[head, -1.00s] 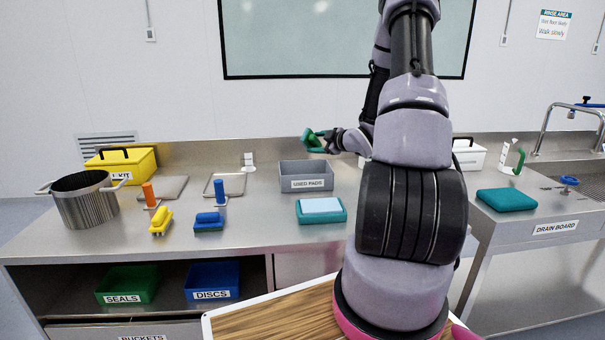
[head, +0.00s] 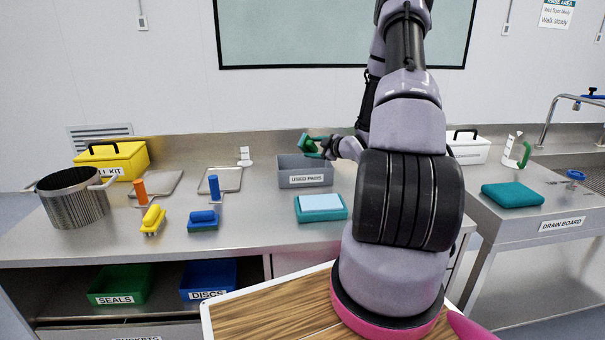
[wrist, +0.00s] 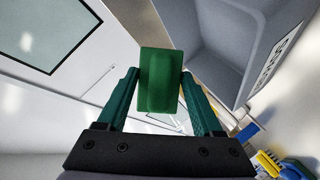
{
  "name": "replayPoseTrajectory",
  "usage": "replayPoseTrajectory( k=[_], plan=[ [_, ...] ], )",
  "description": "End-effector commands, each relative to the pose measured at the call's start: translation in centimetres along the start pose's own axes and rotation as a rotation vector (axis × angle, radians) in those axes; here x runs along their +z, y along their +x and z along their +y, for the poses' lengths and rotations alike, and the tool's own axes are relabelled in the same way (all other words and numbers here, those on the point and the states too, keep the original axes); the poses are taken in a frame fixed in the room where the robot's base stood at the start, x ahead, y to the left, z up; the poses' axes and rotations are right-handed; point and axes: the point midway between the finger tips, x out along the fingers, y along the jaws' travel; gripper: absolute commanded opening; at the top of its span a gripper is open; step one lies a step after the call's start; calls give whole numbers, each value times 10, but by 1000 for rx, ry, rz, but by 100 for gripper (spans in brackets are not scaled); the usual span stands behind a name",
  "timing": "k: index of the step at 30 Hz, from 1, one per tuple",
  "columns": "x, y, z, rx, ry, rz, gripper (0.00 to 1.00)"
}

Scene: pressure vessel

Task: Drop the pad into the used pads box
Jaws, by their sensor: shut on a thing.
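My gripper (head: 318,147) is shut on the green pad (wrist: 161,80), which sits between its two fingertips in the wrist view. In the head view the pad (head: 307,145) shows just above the back part of the grey used pads box (head: 304,181). The box stands on the steel counter with its label facing me. The inside floor of the box is hidden in the head view.
A teal tray with a pale blue pad (head: 321,203) lies in front of the box. Blue (head: 203,220) and yellow (head: 153,219) brushes, a steel pot (head: 73,198) and a yellow kit box (head: 112,160) stand to the left. A white case (head: 467,149) is at the right.

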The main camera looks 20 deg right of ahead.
Motion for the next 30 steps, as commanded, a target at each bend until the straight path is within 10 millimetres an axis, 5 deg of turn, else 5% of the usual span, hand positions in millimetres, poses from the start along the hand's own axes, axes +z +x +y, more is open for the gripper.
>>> replayPoseTrajectory(
  k=[7,8,10,20,30],
  plan=[
    [0,0,-1,0,0,0,0],
    [0,0,-1,0,0,0,72],
    [0,0,-1,0,0,0,98],
    [1,-6,0,0,0,-1,100],
    [1,-68,0,2,0,-2,100]
  ],
)
